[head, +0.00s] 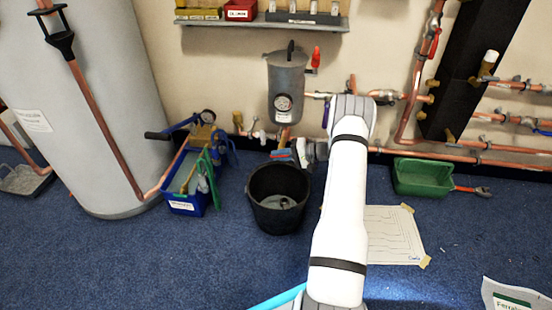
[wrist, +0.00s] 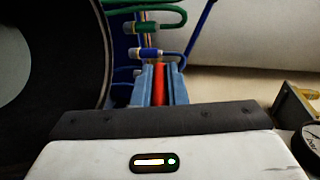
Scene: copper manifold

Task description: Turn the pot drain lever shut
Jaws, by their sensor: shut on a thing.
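The grey pot (head: 286,85) hangs on the wall, with a black handle on top and a red lever beside its upper right. My gripper (head: 282,154) is low beneath the pot, just above the back of the black bucket. In the wrist view its two blue-grey fingers (wrist: 159,85) are shut on a narrow red lever (wrist: 159,78) that stands between them. It looks like the drain lever, but my gripper and arm hide its pivot and valve, so its angle cannot be told.
The black bucket (head: 261,207) stands on the carpet below my gripper. A blue tub (head: 183,207) with a pump is to its left, and a green tray (head: 421,190) is to the right. Copper pipes (head: 474,158) run along the wall. A shelf (head: 262,23) is above.

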